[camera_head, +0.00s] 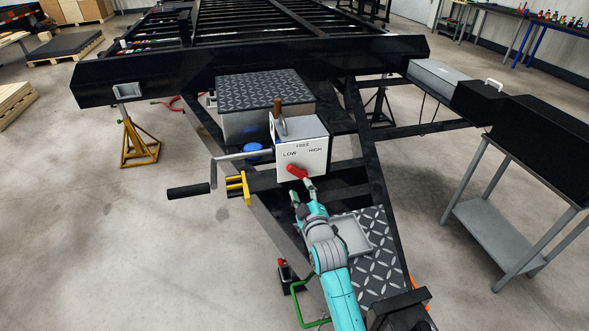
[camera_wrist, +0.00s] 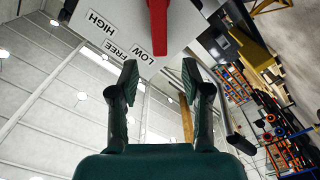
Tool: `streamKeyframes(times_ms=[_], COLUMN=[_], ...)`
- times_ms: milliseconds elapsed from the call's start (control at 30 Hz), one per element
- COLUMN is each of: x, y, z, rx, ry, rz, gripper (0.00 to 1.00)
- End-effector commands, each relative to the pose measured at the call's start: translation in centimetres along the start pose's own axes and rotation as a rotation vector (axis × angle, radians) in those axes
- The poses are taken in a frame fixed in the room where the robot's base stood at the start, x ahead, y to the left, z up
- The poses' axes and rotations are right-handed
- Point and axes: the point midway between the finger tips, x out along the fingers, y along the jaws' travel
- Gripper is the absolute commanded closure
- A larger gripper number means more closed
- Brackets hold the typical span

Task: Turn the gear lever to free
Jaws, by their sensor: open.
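The gear lever is a short red handle (camera_head: 297,171) on the front of a white gear box (camera_head: 315,167) printed LOW, FREE and HIGH. In the wrist view the red lever (camera_wrist: 158,25) hangs from the top centre, close to the LOW and FREE words; I cannot tell which setting it stands at. My gripper (camera_head: 303,190) is just below and in front of the lever. In the wrist view my gripper (camera_wrist: 158,75) has its two dark green fingers apart, nothing between them, with the lever just beyond the tips.
A crank with a black handle (camera_head: 188,191) sticks out left of the box. A brown-handled lever (camera_head: 277,110) stands at its top. The black trailer frame (camera_head: 378,205) flanks my arm, with a chequered plate (camera_head: 385,272) below. A grey stand (camera_head: 492,235) is at the right.

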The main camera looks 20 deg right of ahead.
Motion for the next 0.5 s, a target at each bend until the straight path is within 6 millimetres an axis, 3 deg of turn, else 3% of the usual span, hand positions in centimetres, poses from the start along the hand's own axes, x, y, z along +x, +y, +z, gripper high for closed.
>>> streamKeyframes(times_ms=[300, 500], x=[5.6, 8.1], y=[0.1, 0.1], z=[-0.1, 0.0], rx=[0.000, 0.001], ry=[0.001, 0.000], rz=[0.001, 0.000], gripper=[0.52, 0.52])
